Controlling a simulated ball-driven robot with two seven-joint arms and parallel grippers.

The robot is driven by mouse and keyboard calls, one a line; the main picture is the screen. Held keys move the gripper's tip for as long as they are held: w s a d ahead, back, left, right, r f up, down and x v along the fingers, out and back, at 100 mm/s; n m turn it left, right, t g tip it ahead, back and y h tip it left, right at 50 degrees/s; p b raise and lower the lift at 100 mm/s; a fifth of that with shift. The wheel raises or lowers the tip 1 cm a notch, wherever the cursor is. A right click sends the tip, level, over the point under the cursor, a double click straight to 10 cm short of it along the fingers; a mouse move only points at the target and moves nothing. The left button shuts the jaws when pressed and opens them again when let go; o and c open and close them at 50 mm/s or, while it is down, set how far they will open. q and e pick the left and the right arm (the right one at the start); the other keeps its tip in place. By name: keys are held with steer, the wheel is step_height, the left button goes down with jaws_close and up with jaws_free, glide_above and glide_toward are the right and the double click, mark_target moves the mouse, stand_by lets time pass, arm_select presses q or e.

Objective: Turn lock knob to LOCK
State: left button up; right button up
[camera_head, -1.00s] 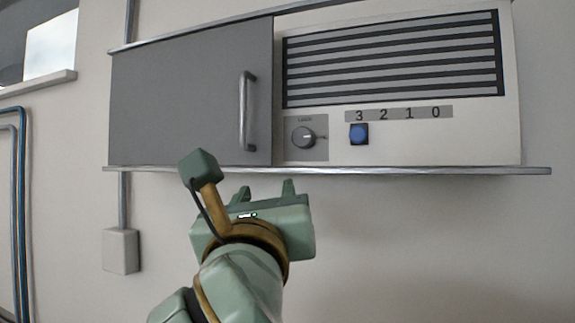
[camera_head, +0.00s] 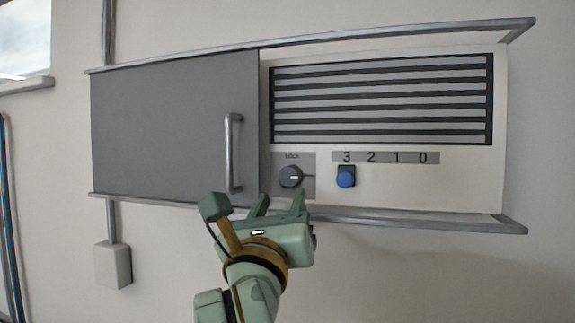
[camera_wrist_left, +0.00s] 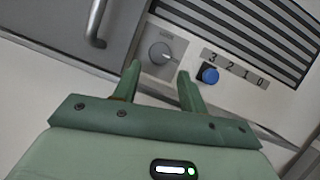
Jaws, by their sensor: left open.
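The lock knob (camera_head: 290,177) is a round dark grey dial on a grey plate, under a small label, right of the cabinet door. Its light pointer mark faces right in the head view. It also shows in the left wrist view (camera_wrist_left: 160,54), beyond the fingertips. My left gripper (camera_head: 281,198) is open and empty, just below the knob and apart from it. In the left wrist view its two fingers (camera_wrist_left: 158,68) are spread, with the knob between and past their tips. My right gripper is not in view.
A grey sliding door (camera_head: 170,125) with a vertical handle (camera_head: 233,152) is left of the knob. A blue button or slider (camera_head: 346,177) sits close right, under a 3 2 1 0 scale (camera_head: 386,157). A metal rail (camera_head: 420,220) runs below the panel.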

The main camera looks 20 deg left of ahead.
mark_target(289, 179)
arm_select(q)
steer(key=p+x, duration=0.1)
steer(key=x, duration=0.4)
steer(key=shift+a+r, duration=0.1)
steer(key=shift+r, duration=0.05)
steer(key=shift+w+r+p, duration=0.1)
steer(key=shift+w+p, duration=0.25)
steer(key=shift+w, duration=0.35)
steer(key=c, duration=0.7)
